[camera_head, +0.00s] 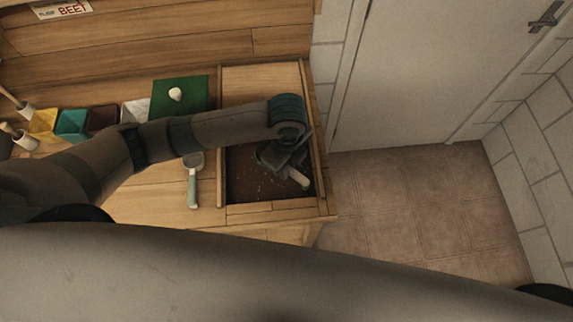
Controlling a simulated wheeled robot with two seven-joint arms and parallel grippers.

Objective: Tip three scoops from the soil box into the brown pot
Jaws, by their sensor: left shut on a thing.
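The soil box (220,150) is a wooden bin with dark soil (245,188), at the right end of the bench. My left gripper (287,165) is over or in the box, near its right side, shut on a tool with a pale and green handle (299,179). The tool's other end is hidden by the gripper, so I cannot tell if it holds soil. The brown pot (103,117) stands in the row of pots at left, its near side partly covered by my left arm. A scoop with a grey head and green handle (193,187) lies on the bench left of the box. My right gripper is not in view.
Beside the brown pot stand a yellow pot (42,124), a teal pot (71,124) and a white pot (135,110). A green mat (195,88) holds a small white object (175,94). Tool holders stand at far left. Open floor (410,205) lies right of the bench.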

